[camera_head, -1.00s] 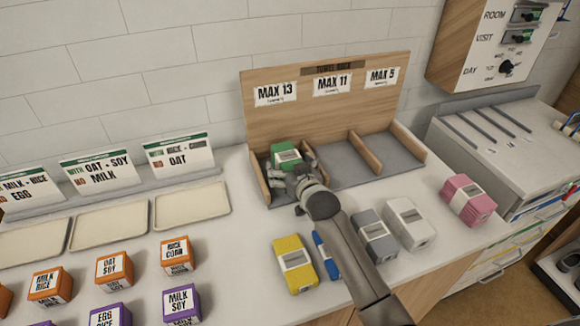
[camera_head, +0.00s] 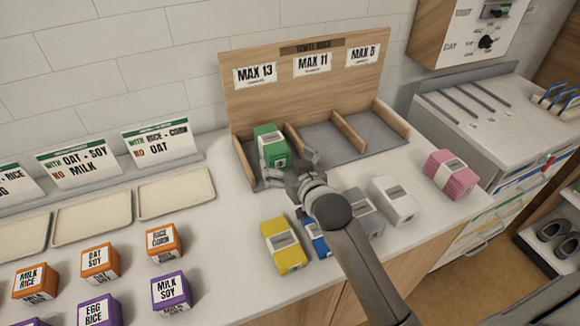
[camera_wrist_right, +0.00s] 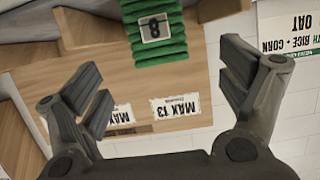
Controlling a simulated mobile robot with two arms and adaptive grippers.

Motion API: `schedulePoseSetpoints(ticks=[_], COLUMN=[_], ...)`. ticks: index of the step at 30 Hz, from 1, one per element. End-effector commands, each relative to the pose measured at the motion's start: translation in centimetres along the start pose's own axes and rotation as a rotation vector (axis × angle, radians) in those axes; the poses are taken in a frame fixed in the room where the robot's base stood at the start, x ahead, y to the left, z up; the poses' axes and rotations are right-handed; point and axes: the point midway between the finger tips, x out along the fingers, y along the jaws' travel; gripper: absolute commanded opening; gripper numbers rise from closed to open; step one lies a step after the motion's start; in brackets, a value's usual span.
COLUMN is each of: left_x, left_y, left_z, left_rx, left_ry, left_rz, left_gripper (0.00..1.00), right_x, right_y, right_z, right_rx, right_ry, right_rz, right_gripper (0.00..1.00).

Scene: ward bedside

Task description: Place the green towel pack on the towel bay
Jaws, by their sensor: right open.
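The green towel pack (camera_head: 270,146) stands in the left bay of the wooden towel rack (camera_head: 310,82), under the "MAX 13" label. It also shows in the right wrist view (camera_wrist_right: 155,38), with a tag reading 8. My right gripper (camera_head: 290,161) is open in front of the pack. In the right wrist view its two fingers (camera_wrist_right: 165,90) are spread wide, apart from the pack, which lies beyond the gap between them. My left gripper is not in view.
Yellow (camera_head: 284,246), blue (camera_head: 318,240), grey (camera_head: 366,212) and white (camera_head: 393,200) packs lie on the counter before the rack. A pink pack (camera_head: 451,174) lies at the right. The middle and right bays are empty. Trays and labelled boxes fill the left.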

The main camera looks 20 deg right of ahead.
Motion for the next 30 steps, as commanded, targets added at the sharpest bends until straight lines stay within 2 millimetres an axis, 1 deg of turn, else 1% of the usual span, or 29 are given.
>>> schedulePoseSetpoints(ticks=[1,3,7,23,26,29,30], left_x=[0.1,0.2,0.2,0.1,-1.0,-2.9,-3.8], left_y=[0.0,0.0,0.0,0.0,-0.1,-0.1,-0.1], left_z=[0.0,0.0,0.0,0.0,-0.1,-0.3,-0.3], left_rx=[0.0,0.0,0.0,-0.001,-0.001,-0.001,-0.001], left_ry=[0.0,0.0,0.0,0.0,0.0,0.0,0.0], left_rz=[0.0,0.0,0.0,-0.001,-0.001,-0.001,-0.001], left_gripper=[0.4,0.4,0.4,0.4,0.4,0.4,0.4], right_x=[-0.6,-1.2,-1.8,-2.0,-2.3,-2.8,-3.1], right_y=[0.0,0.0,0.0,0.0,0.0,0.0,0.0], right_z=[0.1,0.0,0.0,-0.2,-1.2,-3.0,-3.9], right_rx=[0.0,0.0,0.0,0.0,0.0,0.0,0.0], right_ry=[0.001,0.0,0.0,0.0,0.001,0.001,0.001], right_rz=[0.0,0.0,0.001,0.001,0.0,0.0,0.0], right_gripper=[0.92,0.92,0.92,0.92,0.92,0.92,0.92])
